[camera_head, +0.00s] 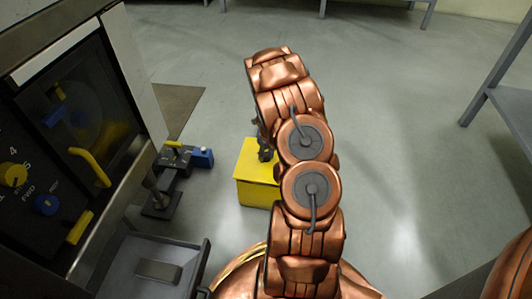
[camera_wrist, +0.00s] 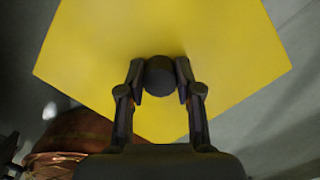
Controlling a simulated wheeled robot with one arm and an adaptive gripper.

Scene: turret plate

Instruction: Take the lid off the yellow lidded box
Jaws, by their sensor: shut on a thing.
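The yellow lidded box (camera_head: 258,189) stands on the grey floor, left of my copper arm, which hides its right part. Its flat yellow lid (camera_wrist: 160,35) fills much of the wrist view, with a round dark knob (camera_wrist: 160,75) on top. My gripper (camera_wrist: 160,80) has one finger on each side of the knob and is shut on it. In the head view my gripper (camera_head: 265,150) shows only in part at the top of the box, beside the arm. The lid appears to sit on the box; I cannot see a gap.
A dark panel (camera_head: 75,120) with yellow and blue handles stands at left. A dark device with a blue end (camera_head: 203,157) stands near the box's left side. A grey tray (camera_head: 150,272) is at lower left. Floor (camera_head: 400,130) at right is clear up to a grey frame (camera_head: 495,75).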

